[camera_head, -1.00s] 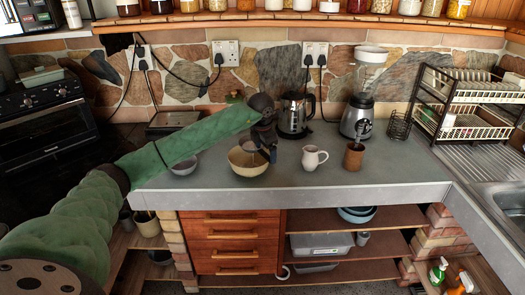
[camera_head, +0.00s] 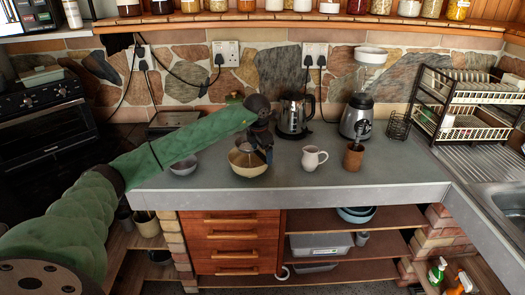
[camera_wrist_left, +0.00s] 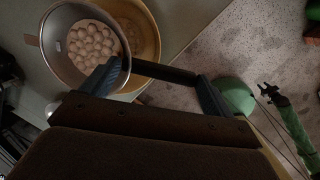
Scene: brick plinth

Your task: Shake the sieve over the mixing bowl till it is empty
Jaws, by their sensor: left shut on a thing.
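My left gripper (camera_head: 266,150) is shut on the dark handle of the sieve, just above the right side of the mixing bowl (camera_head: 248,170). In the left wrist view the gripper (camera_wrist_left: 158,84) has the handle between its blue fingers. The metal sieve (camera_wrist_left: 52,38) shows there as a round rim, with several pale, round lumps (camera_wrist_left: 92,42) inside it. It overlaps the tan bowl (camera_wrist_left: 147,35), hiding part of it. The bowl stands on the grey counter. My right gripper (camera_wrist_left: 268,92) appears small in the left wrist view; its jaws are unclear.
A grey bowl (camera_head: 183,167) stands left of the mixing bowl. A kettle (camera_head: 293,117) and a blender (camera_head: 357,118) stand behind and to the right. A white jug (camera_head: 313,158) and a brown cup (camera_head: 353,157) stand to the right. The counter's front right is clear.

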